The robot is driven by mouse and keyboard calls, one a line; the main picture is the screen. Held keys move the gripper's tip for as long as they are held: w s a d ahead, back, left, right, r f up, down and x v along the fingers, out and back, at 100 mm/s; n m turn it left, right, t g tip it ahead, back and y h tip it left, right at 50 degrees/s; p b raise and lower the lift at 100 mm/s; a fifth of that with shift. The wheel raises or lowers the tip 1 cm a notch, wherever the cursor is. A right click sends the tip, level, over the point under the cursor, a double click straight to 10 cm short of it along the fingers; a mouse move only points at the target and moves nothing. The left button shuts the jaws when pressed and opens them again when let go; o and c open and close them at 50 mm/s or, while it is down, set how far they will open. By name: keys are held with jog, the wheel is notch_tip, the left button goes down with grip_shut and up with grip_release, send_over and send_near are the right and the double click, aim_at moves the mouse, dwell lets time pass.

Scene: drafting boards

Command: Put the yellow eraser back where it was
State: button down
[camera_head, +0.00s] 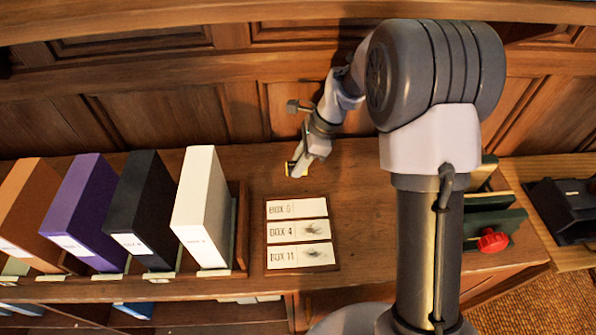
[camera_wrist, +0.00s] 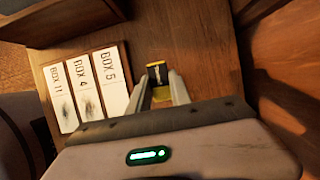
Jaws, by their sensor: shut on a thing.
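The yellow eraser (camera_wrist: 158,72), with a dark band, shows at the tips of my gripper (camera_wrist: 166,88) in the wrist view. The gripper's two fingers are shut on it. In the head view, my gripper (camera_head: 295,170) reaches down to the wooden cabinet top, behind the label board, and a small bit of yellow eraser (camera_head: 288,168) shows at its tips. I cannot tell whether the eraser touches the wood.
The label board (camera_head: 334,230) with BOX cards lies just in front of my gripper. Orange, purple, black and white (camera_head: 203,205) box files stand in a rack at left. A green object with a red knob (camera_head: 493,241) is at right. Bare wood surrounds the gripper.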

jog(key=f, duration=0.1)
jog(key=f+b, duration=0.2)
jog(key=f, duration=0.1)
jog(key=shift+w+a, duration=0.1)
jog(key=shift+w, duration=0.2)
jog(key=shift+r, duration=0.2)
jog(key=shift+f, duration=0.15)
jog(key=c, duration=1.2)
grip_release()
jog(key=shift+r+p, duration=0.3)
jog(key=shift+r, duration=0.1)
jog(key=p+v, duration=0.2)
jog(key=v, duration=0.5)
jog(key=shift+p, duration=0.3)
